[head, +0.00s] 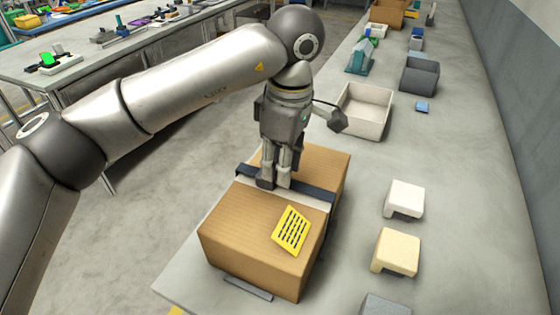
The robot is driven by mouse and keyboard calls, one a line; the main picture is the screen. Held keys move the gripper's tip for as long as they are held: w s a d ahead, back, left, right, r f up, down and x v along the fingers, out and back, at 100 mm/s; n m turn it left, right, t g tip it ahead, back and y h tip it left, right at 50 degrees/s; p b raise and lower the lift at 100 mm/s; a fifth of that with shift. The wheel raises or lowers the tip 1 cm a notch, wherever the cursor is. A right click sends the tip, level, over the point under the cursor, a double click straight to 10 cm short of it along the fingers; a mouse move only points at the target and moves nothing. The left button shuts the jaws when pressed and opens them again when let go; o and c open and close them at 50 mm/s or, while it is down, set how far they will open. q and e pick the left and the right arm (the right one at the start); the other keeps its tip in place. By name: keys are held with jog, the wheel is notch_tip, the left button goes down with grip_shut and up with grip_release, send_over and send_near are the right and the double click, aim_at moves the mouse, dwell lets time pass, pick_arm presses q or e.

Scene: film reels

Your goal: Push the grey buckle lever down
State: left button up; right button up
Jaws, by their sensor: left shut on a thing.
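A cardboard box (250,230) stands on the grey bench, with a dark strap (314,192) across its top and a yellow label (291,230) on its near right part. My left gripper (274,183) points down onto the strap at the top of the box. Its fingers are shut at the strap, around the place of the grey buckle lever. The fingers hide most of the buckle, so the lever's angle cannot be told. My right gripper is not in view.
An open pale bin (364,112) stands behind the box, with a dark grey bin (419,77) farther back. A white block (404,199) and a cream block (396,251) lie to the right. A wall runs along the right side. Bare bench lies between box and blocks.

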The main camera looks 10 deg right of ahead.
pick_arm(q)
jog(key=shift+s+d+f+t+y, duration=0.15)
jog(key=shift+d+t+y, duration=0.1)
jog(key=shift+t+y, duration=0.35)
jog(key=shift+s+d+t+y, duration=0.15)
jog(key=shift+d+t+y, duration=0.2)
jog(key=shift+y, duration=0.45)
jog(key=shift+a, duration=0.1)
jog(key=o, duration=1)
jog(key=shift+o, duration=0.2)
jog(key=v, duration=1.2)
